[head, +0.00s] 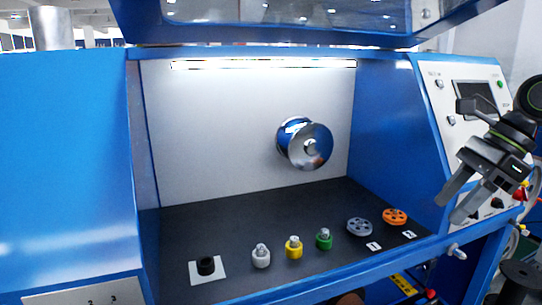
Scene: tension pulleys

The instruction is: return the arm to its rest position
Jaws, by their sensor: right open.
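My right gripper (462,203) is at the right, in front of the blue machine's control panel. Its two grey fingers point down and to the left, apart, with nothing between them. It is clear of the parts on the machine's dark floor. My left gripper is not in the head view.
The blue machine's dark floor (200,227) holds a black ring (206,265), white (261,256), yellow (294,247) and green (324,239) knobs, a grey pulley (359,227) and an orange pulley (395,217). A shiny metal wheel (311,147) is on the back wall. The control panel (452,100) stands right.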

